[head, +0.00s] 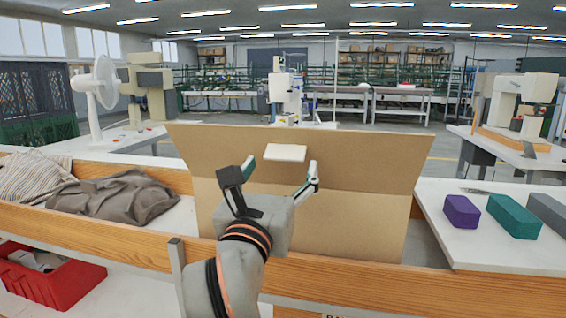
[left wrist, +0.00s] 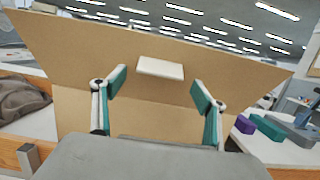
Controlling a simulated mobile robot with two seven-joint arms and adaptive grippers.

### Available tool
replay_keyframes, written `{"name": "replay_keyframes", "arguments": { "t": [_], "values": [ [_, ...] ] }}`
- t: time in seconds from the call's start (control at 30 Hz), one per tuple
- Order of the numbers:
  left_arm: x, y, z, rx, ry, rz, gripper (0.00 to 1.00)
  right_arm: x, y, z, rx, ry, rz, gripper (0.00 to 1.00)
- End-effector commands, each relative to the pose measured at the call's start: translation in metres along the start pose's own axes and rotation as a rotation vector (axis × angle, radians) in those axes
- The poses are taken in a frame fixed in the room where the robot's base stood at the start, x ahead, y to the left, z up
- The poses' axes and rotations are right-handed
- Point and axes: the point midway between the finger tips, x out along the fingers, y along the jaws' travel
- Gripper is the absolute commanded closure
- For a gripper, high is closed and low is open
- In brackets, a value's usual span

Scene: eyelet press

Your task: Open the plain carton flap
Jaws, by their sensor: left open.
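A plain brown carton stands behind a wooden rail, with its front wall (head: 365,225) facing me. A wide flap (head: 375,155) spreads above a crease along the wall; it also fills much of the left wrist view (left wrist: 225,72). A pale rectangular tab (head: 286,152) sits on the flap near its middle, and it shows in the left wrist view (left wrist: 160,68). My left gripper (head: 281,170) is open and empty in front of the flap. Its green-padded fingers (left wrist: 158,88) are spread on either side of the tab, apparently not touching it. My right gripper is not in view.
A wooden rail (head: 340,275) runs across in front of the carton. Crumpled grey cloth (head: 115,198) lies left. A white table (head: 450,240) at right holds purple (head: 461,211) and green (head: 513,216) blocks. A red bin (head: 50,285) is at lower left.

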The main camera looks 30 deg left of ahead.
Motion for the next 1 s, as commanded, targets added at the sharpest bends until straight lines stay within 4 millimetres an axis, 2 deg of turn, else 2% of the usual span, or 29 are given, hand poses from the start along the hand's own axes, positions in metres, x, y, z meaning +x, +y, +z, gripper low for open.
{"name": "replay_keyframes", "arguments": {
  "t": [0.1,0.3,0.87,0.93,1.0],
  "values": [
    [-0.019,0.000,-0.002,-0.002,0.003,-0.002,0.28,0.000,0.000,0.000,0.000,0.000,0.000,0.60],
    [-0.036,0.000,-0.002,-0.001,0.004,0.000,0.28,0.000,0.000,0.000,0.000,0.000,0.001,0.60],
    [-0.038,0.002,-0.003,0.004,0.003,0.005,0.28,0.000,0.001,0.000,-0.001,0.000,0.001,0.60],
    [-0.039,0.008,-0.006,0.031,-0.002,0.029,0.28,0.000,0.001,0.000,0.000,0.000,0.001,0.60],
    [-0.043,0.023,-0.014,0.098,-0.014,0.084,0.28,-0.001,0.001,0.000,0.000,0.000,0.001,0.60]
  ]
}}
